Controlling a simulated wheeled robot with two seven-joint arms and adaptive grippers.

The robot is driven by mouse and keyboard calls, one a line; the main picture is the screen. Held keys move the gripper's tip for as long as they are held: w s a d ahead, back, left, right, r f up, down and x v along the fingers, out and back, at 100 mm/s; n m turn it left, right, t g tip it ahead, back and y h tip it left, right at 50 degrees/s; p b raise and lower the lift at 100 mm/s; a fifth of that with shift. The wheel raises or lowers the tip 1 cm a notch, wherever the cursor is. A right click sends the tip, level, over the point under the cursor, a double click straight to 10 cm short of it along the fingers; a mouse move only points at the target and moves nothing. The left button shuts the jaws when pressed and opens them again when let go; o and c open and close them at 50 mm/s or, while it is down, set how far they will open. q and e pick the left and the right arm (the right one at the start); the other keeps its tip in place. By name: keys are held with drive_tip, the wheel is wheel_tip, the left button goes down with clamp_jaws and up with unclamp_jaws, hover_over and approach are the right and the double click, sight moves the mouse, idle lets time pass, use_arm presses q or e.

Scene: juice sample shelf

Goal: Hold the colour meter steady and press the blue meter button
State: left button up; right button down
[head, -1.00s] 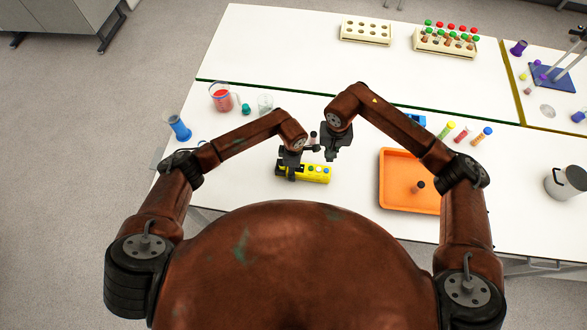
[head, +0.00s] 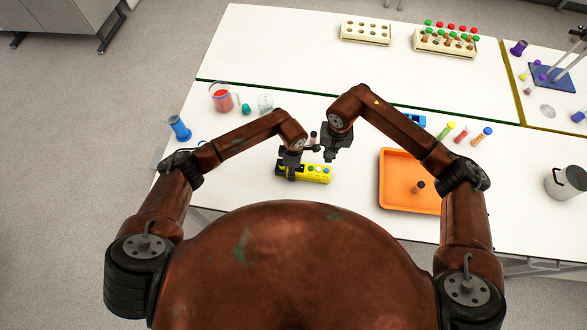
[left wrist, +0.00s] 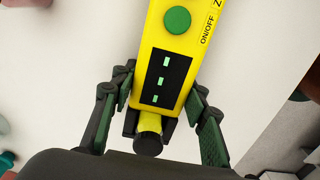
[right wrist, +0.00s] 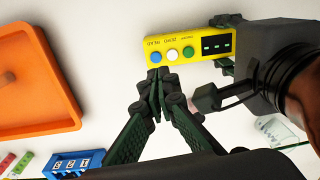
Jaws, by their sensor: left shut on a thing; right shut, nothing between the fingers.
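The yellow colour meter (head: 318,174) lies on the white table. My left gripper (head: 289,172) is shut on its display end; in the left wrist view the fingers stand on both sides of the meter (left wrist: 152,108), whose dark display shows green marks. In the right wrist view the blue button (right wrist: 155,57) is at the end away from the display, beside a white button (right wrist: 172,54) and a green button (right wrist: 188,52). My right gripper (right wrist: 156,82) is shut and empty, its tips close to the blue button. I cannot tell whether they touch it.
An orange tray (head: 393,200) lies to the right of the meter. Table in front of the meter is clear.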

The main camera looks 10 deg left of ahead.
drive_tip(key=s+f+m+y, duration=0.1)
drive_tip(key=f+m+y, duration=0.1)
drive_tip(key=m, duration=0.1)
drive_tip(key=m+t+y, duration=0.3)
drive_tip(key=m+y, duration=0.3)
drive_tip(key=m, duration=0.5)
approach(321, 170)
drive_tip(key=shift+x, duration=2.75)
drive_tip(key=shift+f, duration=0.15)
